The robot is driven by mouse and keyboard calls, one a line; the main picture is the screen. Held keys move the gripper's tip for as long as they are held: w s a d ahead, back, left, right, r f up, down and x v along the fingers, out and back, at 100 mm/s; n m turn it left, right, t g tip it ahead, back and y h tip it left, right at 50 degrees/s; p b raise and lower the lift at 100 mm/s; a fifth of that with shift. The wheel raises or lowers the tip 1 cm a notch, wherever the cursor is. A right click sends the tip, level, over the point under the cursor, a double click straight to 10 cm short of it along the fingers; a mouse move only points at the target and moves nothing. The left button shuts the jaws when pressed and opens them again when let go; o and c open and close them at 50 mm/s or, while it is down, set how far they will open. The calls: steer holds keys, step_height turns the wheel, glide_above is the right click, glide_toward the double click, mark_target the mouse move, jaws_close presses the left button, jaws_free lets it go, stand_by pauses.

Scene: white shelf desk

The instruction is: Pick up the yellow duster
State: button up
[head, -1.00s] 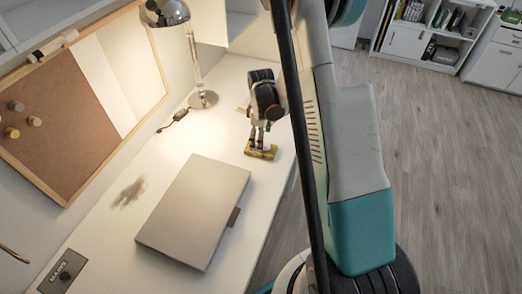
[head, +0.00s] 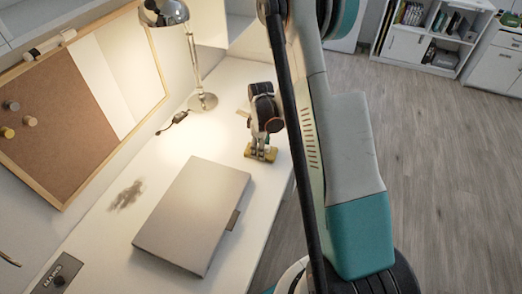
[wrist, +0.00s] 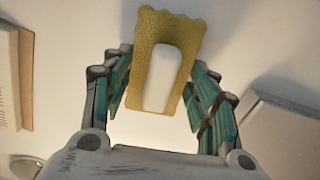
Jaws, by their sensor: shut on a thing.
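The yellow duster (head: 262,155) is at the right edge of the white desk, below my gripper (head: 262,146). In the wrist view the duster (wrist: 152,25) has a wavy edge and a pale block along its middle. My gripper (wrist: 160,58) has its green-sided fingers on either side of the duster, shut on it. The fingers hide parts of its sides. I cannot tell whether the duster touches the desk or is just above it.
A closed grey laptop (head: 193,217) lies nearer on the desk (head: 105,230). A chrome lamp (head: 203,102) stands behind, left of my gripper. A cork board (head: 70,130) leans along the left wall. A dark smudge (head: 127,195) marks the desk left of the laptop.

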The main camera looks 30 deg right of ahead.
step_height(320, 180, up, 20)
steer(key=p, duration=0.6)
